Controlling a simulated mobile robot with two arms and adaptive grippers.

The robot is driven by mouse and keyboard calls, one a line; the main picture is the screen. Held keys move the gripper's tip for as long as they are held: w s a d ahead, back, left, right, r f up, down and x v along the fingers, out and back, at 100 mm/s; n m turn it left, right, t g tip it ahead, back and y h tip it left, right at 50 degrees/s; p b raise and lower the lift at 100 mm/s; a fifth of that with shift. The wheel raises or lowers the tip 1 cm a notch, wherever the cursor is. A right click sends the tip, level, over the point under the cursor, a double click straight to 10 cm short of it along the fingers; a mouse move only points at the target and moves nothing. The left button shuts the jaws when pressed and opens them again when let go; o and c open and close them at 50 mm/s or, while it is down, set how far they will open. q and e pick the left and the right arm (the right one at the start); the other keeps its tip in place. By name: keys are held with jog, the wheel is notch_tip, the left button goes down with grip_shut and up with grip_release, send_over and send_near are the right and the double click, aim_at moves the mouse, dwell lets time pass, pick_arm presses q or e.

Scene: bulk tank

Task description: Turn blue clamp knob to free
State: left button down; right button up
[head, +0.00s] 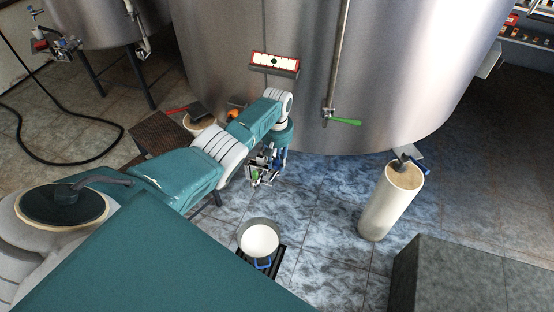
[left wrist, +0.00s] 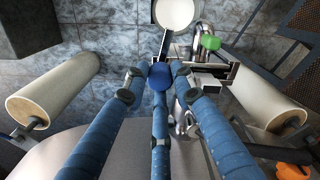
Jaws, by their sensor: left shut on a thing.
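The blue clamp knob (left wrist: 160,77) shows as a round dark-blue disc in the middle of the left wrist view. My left gripper (left wrist: 160,88) has its blue fingers around the knob, shut on it, with fingertips left, right and below it. Metal fittings and a green part (left wrist: 210,42) are just right of the knob. In the head view my left gripper (head: 266,165) is low beside the steel tank (head: 400,75). There the knob is too small and covered to make out for certain. My right gripper is not in view.
A white bucket (head: 259,240) with a blue handle stands on the floor near my left gripper. A cream post (head: 390,203) stands to the right. A green-handled valve (head: 343,122) is on the tank. A grey block (head: 470,275) fills the lower right.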

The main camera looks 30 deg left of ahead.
aim_at(277, 162)
pick_arm(q)
jog(key=shift+n, duration=1)
jog(key=c, duration=1.4)
grip_release()
jog(key=shift+c, duration=0.2)
jog(key=shift+r, duration=0.1)
notch_tip(277, 162, up, 12)
